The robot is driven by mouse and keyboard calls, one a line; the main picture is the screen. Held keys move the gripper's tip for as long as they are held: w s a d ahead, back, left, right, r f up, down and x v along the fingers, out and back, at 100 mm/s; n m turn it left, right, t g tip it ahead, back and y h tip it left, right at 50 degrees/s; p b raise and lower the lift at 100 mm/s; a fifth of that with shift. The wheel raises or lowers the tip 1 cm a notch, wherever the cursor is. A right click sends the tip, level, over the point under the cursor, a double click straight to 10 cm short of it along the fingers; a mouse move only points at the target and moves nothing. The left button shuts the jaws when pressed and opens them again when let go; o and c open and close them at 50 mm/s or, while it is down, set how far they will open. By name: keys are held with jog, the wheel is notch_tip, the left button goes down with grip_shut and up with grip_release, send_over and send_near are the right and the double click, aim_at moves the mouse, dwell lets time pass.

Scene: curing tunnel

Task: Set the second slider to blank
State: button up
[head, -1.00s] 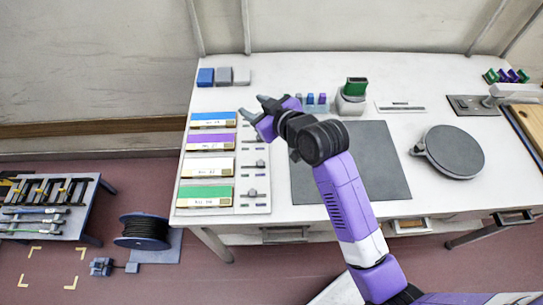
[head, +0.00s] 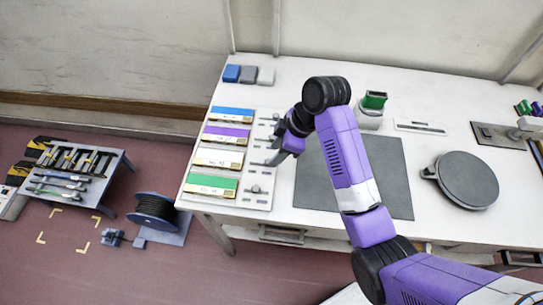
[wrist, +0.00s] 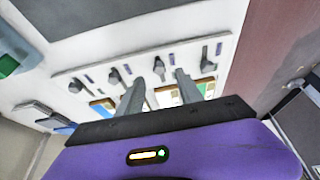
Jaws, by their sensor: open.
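A pale slider panel (head: 258,203) lies at the left of the bench, beside blue (head: 233,114), purple (head: 227,132), white (head: 217,157) and green (head: 211,184) label cards. My gripper (head: 274,158) is open above the panel and hides some sliders in the head view. In the wrist view, a row of dark slider knobs crosses the panel (wrist: 140,57). The second knob from the left (wrist: 113,76) is just left of my fingers. The third knob (wrist: 159,65) shows between my fingertips, apparently beyond them; contact is not clear. The card writing is unreadable.
Blue, grey and white blocks (head: 248,75) stand at the back left. A dark mat (head: 375,175) lies right of the panel, with a round grey plate (head: 467,180) farther right. A cable reel (head: 155,211) and a tool rack (head: 75,170) stand on the floor at left.

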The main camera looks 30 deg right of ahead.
aim_at(268, 161)
jog(key=shift+x, duration=2.1)
jog(key=shift+c, duration=0.4)
grip_shut()
